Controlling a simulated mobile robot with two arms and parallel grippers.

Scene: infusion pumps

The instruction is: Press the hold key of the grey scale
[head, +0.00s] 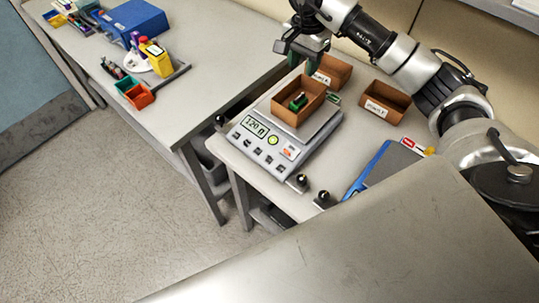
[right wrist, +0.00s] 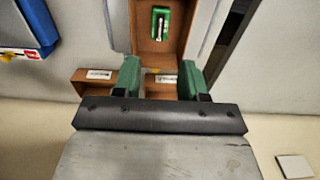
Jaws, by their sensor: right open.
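The grey scale (head: 262,148) stands on the right-hand table, its front panel facing me. Its display (head: 256,126) is lit and seems to read about 120. Below and beside it are several dark keys, a round yellow-green key (head: 272,140) and an orange-marked key (head: 288,153). The key labels are too small to read, so I cannot tell which is hold. An open brown box (head: 299,109) with a green item (head: 298,102) sits on the scale's plate. My right gripper (head: 303,62) is open and empty above and behind that box; its green fingers also show in the right wrist view (right wrist: 160,72).
Two more brown boxes (head: 331,72) (head: 384,101) stand behind and right of the scale. Dark round knobs (head: 301,180) (head: 323,197) are near the front edge. A blue-edged folder (head: 385,166) lies at right. A gap separates the left table (head: 200,85).

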